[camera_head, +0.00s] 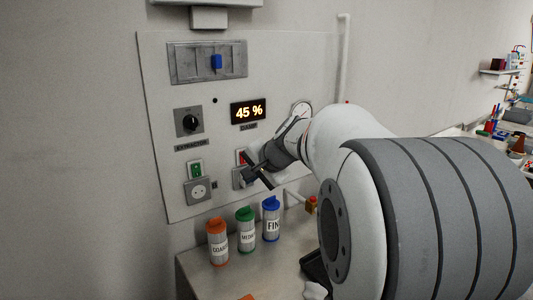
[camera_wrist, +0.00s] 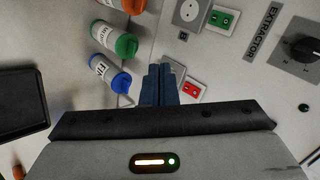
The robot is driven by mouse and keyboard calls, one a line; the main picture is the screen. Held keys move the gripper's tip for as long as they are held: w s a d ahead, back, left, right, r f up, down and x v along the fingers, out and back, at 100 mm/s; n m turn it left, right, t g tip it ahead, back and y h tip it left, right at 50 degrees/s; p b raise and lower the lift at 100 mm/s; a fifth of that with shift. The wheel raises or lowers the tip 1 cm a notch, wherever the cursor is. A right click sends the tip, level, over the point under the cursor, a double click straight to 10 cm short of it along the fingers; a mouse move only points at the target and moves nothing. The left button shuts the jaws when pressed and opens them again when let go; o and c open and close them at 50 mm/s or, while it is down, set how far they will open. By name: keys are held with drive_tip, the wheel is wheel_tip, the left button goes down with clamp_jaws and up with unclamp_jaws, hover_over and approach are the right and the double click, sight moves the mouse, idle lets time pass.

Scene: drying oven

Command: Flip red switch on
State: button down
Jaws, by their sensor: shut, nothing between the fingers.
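The red switch (camera_head: 242,157) sits on the light wall panel, below the lit 45 % display, partly hidden by my gripper in the head view. In the wrist view the red switch (camera_wrist: 192,90) shows on its pale plate, just right of my fingers. My gripper (camera_head: 248,177) is shut and empty, its tips at the panel just below the red switch, over a grey socket plate. In the wrist view my gripper (camera_wrist: 160,72) points at the panel beside the switch. I cannot tell whether the tips touch anything.
A green switch (camera_head: 196,170) and a round socket (camera_head: 198,190) are to the left. The extractor knob (camera_head: 189,122) is above them. Orange (camera_head: 217,243), green (camera_head: 245,230) and blue-capped (camera_head: 271,219) bottles stand on the counter below. A blue slider (camera_head: 216,62) is higher up.

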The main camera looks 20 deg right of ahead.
drive_tip(key=s+a+f+n+g+h, duration=0.1)
drive_tip(key=s+a+f+n+g, duration=0.1)
drive_tip(key=s, duration=0.6)
drive_tip(key=s+a+f+n+g+h, duration=0.1)
drive_tip(key=s+a+f+n, duration=0.2)
drive_tip(key=s, duration=0.6)
drive_tip(key=s+a+f+n+g+h, duration=0.1)
drive_tip(key=s+a+f+n+g, duration=0.1)
drive_tip(key=s+f+n, duration=0.4)
drive_tip(key=s, duration=0.3)
drive_tip(key=shift+s+a+f+g, duration=0.25)
drive_tip(key=shift+a+f+g, duration=0.05)
drive_tip(key=shift+a+f, duration=0.1)
